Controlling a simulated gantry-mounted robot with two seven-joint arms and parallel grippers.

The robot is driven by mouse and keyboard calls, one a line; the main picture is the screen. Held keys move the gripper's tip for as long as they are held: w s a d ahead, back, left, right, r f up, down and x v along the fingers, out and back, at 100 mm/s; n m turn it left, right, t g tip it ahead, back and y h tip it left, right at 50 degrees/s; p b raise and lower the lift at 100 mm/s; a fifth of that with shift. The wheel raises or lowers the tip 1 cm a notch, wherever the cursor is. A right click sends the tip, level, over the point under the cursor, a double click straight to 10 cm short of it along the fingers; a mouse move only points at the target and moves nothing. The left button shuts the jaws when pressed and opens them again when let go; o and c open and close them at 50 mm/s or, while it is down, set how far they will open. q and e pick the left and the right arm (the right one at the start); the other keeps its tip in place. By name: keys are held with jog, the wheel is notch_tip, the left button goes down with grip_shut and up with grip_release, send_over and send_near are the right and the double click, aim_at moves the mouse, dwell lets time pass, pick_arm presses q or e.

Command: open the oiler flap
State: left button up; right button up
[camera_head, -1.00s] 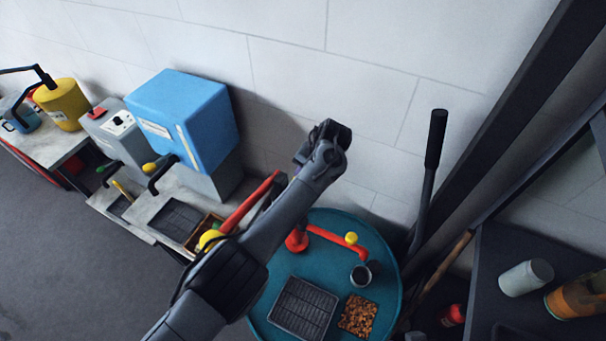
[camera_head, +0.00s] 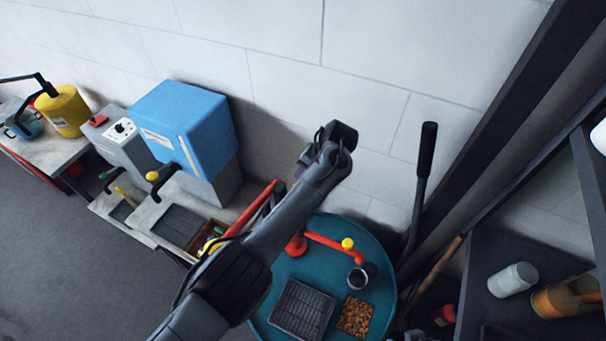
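My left gripper (camera_head: 333,140) is at the end of a dark arm that rises from the bottom edge, left of centre. It is in front of the pale wall, above the round teal table (camera_head: 340,232) in the picture. Its fingers are seen end-on and dark, so I cannot tell whether they are open, and no held object shows. I cannot identify an oiler flap with certainty. A red pipe (camera_head: 326,240) with a yellow knob (camera_head: 347,243) and a small dark cup (camera_head: 357,278) stand on the teal table, partly behind my arm. My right gripper is not in view.
A blue box (camera_head: 185,130) on a grey base stands left of my arm. A yellow can (camera_head: 64,110) stands far left. A black-gripped lever (camera_head: 425,150) rises at right, beside a dark post. A white jar (camera_head: 512,279) lies on a dark shelf.

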pick_arm(q)
jog(key=v, duration=0.5)
jog(key=shift+d+r, duration=0.15)
jog(key=shift+r, duration=0.05)
jog(key=shift+o, duration=0.3)
jog(key=shift+s, duration=0.1)
